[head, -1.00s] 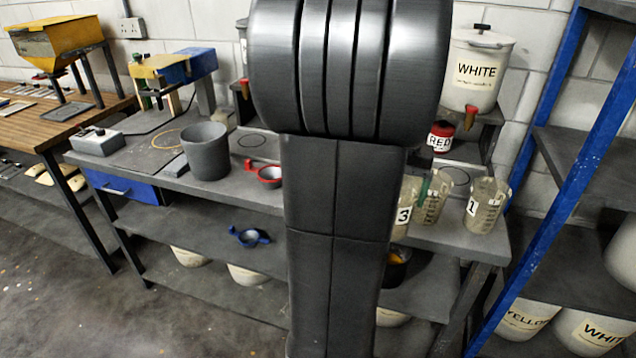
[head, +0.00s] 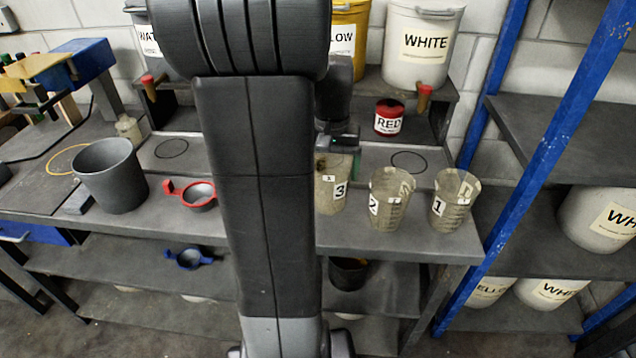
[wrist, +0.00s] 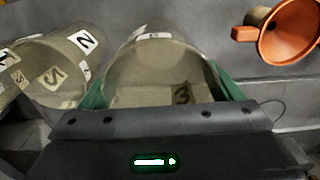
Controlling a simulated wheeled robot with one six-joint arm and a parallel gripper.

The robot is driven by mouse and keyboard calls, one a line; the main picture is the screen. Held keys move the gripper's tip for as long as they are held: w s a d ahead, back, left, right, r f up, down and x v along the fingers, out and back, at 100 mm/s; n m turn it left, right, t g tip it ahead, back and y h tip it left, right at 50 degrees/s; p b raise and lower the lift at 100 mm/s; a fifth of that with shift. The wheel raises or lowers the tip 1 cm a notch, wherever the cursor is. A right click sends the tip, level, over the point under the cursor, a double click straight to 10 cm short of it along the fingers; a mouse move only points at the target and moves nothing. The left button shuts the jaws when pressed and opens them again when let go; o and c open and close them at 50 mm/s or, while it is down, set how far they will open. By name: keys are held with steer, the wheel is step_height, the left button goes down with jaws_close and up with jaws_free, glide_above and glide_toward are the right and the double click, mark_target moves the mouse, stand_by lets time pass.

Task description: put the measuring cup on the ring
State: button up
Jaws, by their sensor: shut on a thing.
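The clear measuring cup marked 3 (head: 328,193) stands upright at the left of a row of cups on the grey bench. My gripper (head: 338,158) is above and around it, shut on it. In the wrist view my gripper (wrist: 162,93) has one green finger on each side of the cup (wrist: 155,68). Whether its base touches the bench is unclear. Two thin black rings lie on the bench: one (head: 409,152) behind cups 2 and 1, one (head: 172,139) left of my arm. A yellow ring (head: 52,165) lies further left, partly behind a grey bucket.
Measuring cups 2 (head: 391,212) and 1 (head: 453,211) stand right of cup 3. A red can (head: 389,112) and white paint tub (head: 420,40) stand behind. My arm hides the bench's middle.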

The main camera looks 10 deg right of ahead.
steer(key=shift+f, duration=2.2)
steer(key=shift+f, duration=0.2)
steer(key=o, duration=1.1)
steer(key=shift+c, duration=0.2)
steer(key=shift+r, duration=0.1)
